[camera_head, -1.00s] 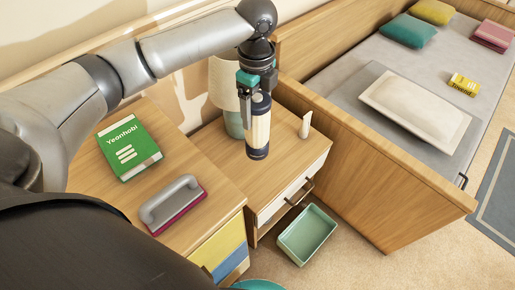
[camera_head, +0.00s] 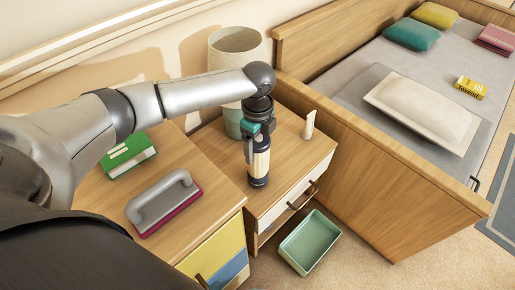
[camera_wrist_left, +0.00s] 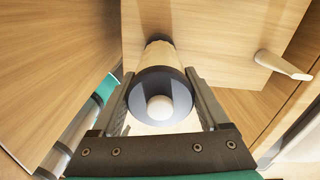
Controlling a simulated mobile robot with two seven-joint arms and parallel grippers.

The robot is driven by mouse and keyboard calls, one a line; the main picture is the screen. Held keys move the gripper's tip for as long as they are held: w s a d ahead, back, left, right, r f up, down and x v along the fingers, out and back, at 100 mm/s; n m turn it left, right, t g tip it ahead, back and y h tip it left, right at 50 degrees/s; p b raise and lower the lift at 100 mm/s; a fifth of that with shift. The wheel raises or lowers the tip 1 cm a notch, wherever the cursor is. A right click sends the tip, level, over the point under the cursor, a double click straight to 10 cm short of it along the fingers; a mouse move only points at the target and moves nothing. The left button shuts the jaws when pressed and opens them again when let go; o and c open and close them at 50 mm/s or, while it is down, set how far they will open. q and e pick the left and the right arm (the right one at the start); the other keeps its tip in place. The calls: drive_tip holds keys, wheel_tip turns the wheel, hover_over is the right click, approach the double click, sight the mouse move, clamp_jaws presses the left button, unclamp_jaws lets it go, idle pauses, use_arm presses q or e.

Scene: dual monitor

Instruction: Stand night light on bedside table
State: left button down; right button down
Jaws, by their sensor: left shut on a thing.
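The night light (camera_head: 260,165) is a cylinder with a cream middle and dark navy ends. My left gripper (camera_head: 258,138) is shut on its upper part and holds it upright over the front part of the bedside table (camera_head: 286,152). Its lower end is at or just above the wooden top; I cannot tell whether it touches. In the left wrist view the night light (camera_wrist_left: 161,92) sits between the two fingers, its round end with a pale centre facing the camera. My right gripper is not in view.
A lamp (camera_head: 236,48) stands at the back of the bedside table, partly behind my arm. A small white tube (camera_head: 309,126) stands to the right. A dresser on the left bears a green box (camera_head: 128,152) and a grey-handled brush (camera_head: 163,203). A green bin (camera_head: 310,243) is on the floor.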

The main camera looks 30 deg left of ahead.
use_arm(q)
drive_tip(key=shift+f, duration=0.25)
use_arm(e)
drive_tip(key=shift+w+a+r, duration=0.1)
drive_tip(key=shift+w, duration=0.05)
use_arm(q)
unclamp_jaws()
drive_tip(key=shift+f, duration=0.15)
drive_tip(key=shift+r, duration=0.4)
wheel_tip(320, 180, up, 4)
drive_tip(key=shift+r+p, duration=0.25)
drive_tip(key=shift+p, duration=0.85)
wheel_tip(320, 180, up, 6)
drive_tip(key=shift+r+p, duration=0.1)
drive_tip(key=shift+p, duration=1.1)
drive_tip(key=shift+r, duration=0.45)
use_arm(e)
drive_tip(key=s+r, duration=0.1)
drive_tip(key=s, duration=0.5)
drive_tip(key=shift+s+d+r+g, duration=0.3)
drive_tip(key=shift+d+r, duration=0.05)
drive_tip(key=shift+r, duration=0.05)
